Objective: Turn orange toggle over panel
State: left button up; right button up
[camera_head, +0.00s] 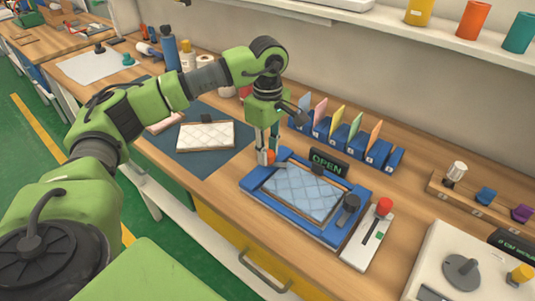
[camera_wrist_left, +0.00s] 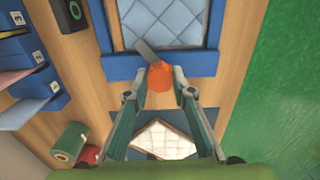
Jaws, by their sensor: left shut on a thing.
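The orange toggle (camera_head: 267,157) is at the left edge of a blue frame. My left gripper (camera_head: 266,153) comes down from above, shut on the orange toggle, with one finger on each side. The quilted light-blue panel (camera_head: 303,190) lies flat inside the blue frame; its edge also shows in the left wrist view (camera_wrist_left: 163,18). My right gripper is not in view.
A black OPEN sign (camera_head: 329,162) stands behind the frame. Blue numbered holders (camera_head: 348,150) with coloured cards stand behind it. A white slider box (camera_head: 368,238) with a red knob is to the right. A white quilted pad (camera_head: 206,136) lies on a dark mat to the left.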

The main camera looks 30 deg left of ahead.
pick_arm(q)
jog(key=m+b, duration=0.1)
jog(key=m, duration=0.2)
jog(key=shift+f+m, duration=0.1)
jog(key=shift+m, duration=0.2)
jog(key=shift+m+b, duration=0.4)
jog(key=shift+m, duration=1.3)
jog(key=o, duration=1.1)
notch_tip(320, 180, up, 12)
